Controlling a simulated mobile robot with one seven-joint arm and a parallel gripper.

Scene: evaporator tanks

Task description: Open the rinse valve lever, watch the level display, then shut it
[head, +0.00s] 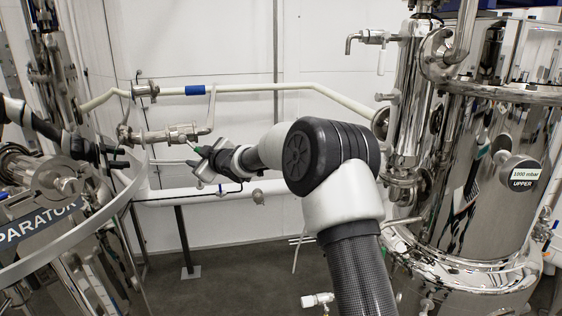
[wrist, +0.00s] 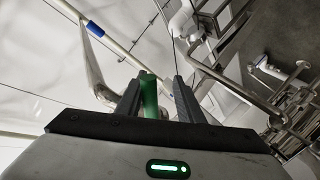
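In the wrist view a green lever handle (wrist: 149,95) stands between the two dark fingers of my gripper (wrist: 163,88). It lies close to the left finger, and a gap shows between it and the right finger. In the head view my gripper (head: 197,167) is at the middle left, in front of the white wall, and a bit of green shows at its fingers. The lever's valve body is mostly hidden there by the gripper. A round display (head: 524,176) on the right tank reads "1000 mbar UPPER". I cannot make out a level display.
A pale pipe with a blue band (head: 195,90) runs across the wall behind my gripper. A steel fitting (head: 172,134) sits just left of it. A polished tank (head: 490,190) fills the right side. Another vessel with a curved rail (head: 85,222) stands at left. Floor between is mostly clear.

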